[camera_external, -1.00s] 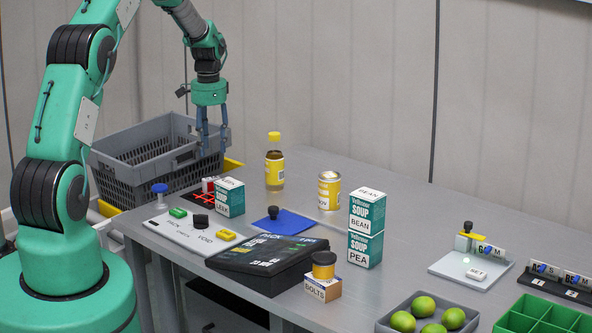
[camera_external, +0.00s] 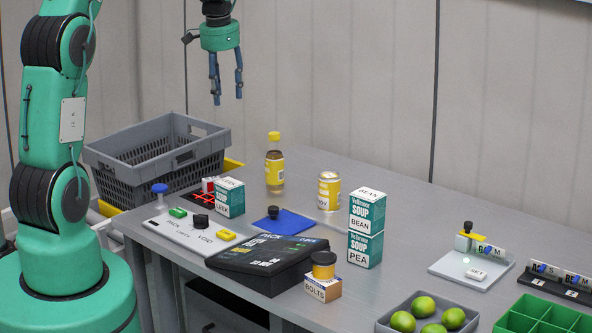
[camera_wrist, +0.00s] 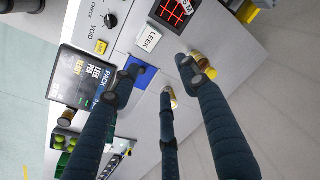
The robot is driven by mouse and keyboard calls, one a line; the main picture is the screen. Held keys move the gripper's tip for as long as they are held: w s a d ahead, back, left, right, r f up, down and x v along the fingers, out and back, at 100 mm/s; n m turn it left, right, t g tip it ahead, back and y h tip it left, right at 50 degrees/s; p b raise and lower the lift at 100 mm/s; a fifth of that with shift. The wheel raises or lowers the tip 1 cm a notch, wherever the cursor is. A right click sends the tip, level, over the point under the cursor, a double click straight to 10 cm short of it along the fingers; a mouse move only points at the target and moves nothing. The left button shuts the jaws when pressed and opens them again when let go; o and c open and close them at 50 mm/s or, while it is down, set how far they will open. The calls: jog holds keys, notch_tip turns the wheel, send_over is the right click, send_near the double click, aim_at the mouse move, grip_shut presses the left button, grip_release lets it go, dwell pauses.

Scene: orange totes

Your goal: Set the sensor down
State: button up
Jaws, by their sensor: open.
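My gripper (camera_external: 228,98) is open and empty, high above the back of the table. Its fingers point down and spread apart in the wrist view (camera_wrist: 160,82). No thing is plainly marked as the sensor. A small dark knobbed piece (camera_external: 273,212) stands upright on the blue mat (camera_external: 293,223), and it may be the sensor. The mat also shows in the wrist view (camera_wrist: 147,73), where a finger covers part of it. A red grid on black (camera_external: 204,198) lies near the crate, with a small red and white piece (camera_external: 209,184) at its back.
A LEEK box (camera_external: 230,198), a yellow-capped bottle (camera_external: 274,165), a yellow can (camera_external: 329,190) and stacked soup boxes (camera_external: 366,228) stand around the mat. A black console (camera_external: 265,262) is in front. The back of the table is clear.

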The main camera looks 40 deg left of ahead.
jog(key=s+d+r+n+t, duration=0.1)
jog(key=s+d+r+t, duration=0.1)
jog(key=s+d+r, duration=1.4)
jog(key=s+d+f+n+t, duration=0.1)
jog(key=s+d, duration=0.2)
jog(key=s, duration=0.8)
jog(key=s+d+f+n+t, duration=0.1)
jog(key=s+d, duration=0.3)
jog(key=s, duration=0.6)
jog(key=shift+s+d+f+h, duration=0.15)
jog(key=shift+s+h, duration=0.15)
jog(key=shift+s, duration=0.1)
jog(key=shift+f+b, duration=1.9)
